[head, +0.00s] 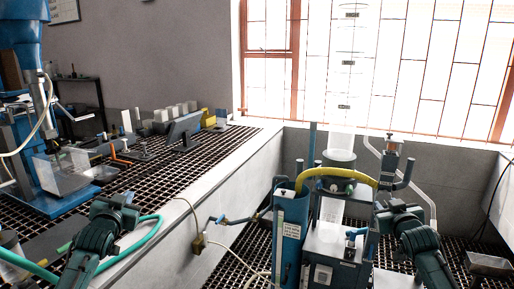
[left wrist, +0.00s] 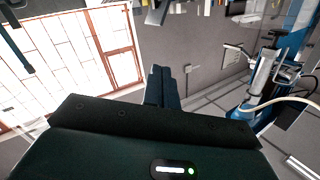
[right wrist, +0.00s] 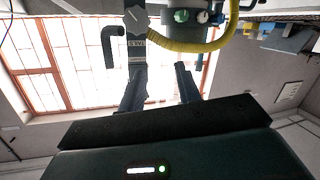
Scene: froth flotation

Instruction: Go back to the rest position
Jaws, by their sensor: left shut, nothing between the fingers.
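My left gripper (head: 122,203) is at the lower left of the head view, in front of the grated bench. In the left wrist view its two dark fingers (left wrist: 161,84) are together with nothing between them. My right gripper (head: 398,208) is at the lower right of the head view, in front of the flotation machine (head: 330,240). In the right wrist view its fingers (right wrist: 160,86) stand apart with a clear gap and nothing held. Both arms come in from the bottom of the head view.
A yellow hose (head: 338,174) arches over the flotation machine close to my right gripper. A blue drill-like machine (head: 20,100) stands at the far left. A teal hose (head: 150,236) runs around my left gripper. A tray (head: 488,264) sits at the right edge.

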